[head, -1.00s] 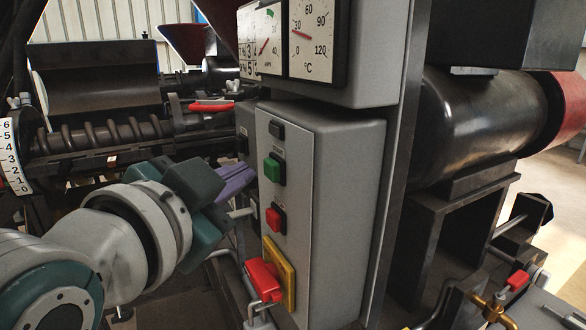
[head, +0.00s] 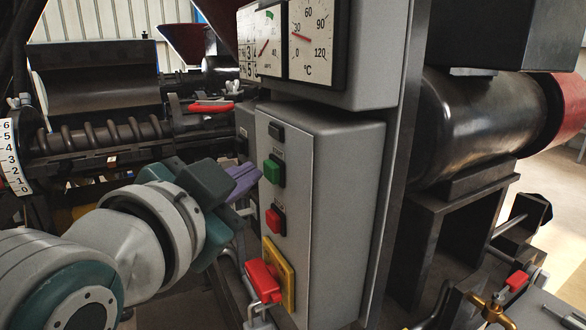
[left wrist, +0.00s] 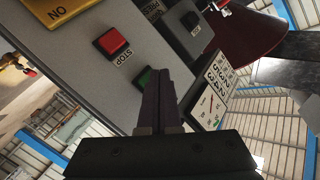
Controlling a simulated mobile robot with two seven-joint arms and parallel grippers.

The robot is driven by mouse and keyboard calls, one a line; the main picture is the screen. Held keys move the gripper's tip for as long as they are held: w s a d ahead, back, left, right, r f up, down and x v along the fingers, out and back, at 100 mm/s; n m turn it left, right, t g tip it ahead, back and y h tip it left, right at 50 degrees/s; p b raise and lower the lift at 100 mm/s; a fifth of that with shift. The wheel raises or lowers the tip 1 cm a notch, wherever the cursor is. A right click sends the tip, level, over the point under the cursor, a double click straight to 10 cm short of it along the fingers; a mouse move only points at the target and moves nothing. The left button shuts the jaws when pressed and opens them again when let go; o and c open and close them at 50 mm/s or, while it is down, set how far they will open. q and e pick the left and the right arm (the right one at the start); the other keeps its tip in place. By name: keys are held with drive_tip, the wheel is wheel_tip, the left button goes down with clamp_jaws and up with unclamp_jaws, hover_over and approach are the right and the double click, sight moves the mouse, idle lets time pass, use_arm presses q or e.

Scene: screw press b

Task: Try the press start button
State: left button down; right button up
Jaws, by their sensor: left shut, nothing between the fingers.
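The green button (head: 273,169) is on the front of the grey control box (head: 340,215), below a small black button (head: 276,130) and above a red button (head: 274,219). In the left wrist view the red button (left wrist: 112,42) is labelled STOP, and the green button (left wrist: 144,78) is partly hidden by my fingers. My left gripper (head: 257,172) is shut and empty, its purple fingertips close to the green button's left side. They also show in the left wrist view (left wrist: 158,72). I cannot tell whether they touch the button. My right gripper is not in view.
A red lever on a yellow plate (head: 288,283) sits low on the box. Dials (head: 312,40) hang above it. A screw shaft (head: 100,136) and a red handle (head: 211,107) lie behind my left arm. A dark post (head: 393,190) and barrel (head: 480,120) stand right.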

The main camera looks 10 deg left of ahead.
use_arm(q)
drive_tip(key=shift+w+d, duration=0.25)
drive_tip(key=shift+d, duration=0.1)
idle(0.7)
idle(0.4)
drive_tip(key=shift+s+a+p, duration=0.5)
drive_tip(key=shift+a+p, duration=0.1)
drive_tip(key=shift+a, duration=0.1)
drive_tip(key=shift+s+a+p, duration=0.6)
drive_tip(key=shift+s+a, duration=0.1)
drive_tip(key=shift+a, duration=0.35)
drive_tip(key=shift+s+a+p, duration=0.55)
drive_tip(key=shift+s+a, duration=0.15)
drive_tip(key=shift+a, duration=0.35)
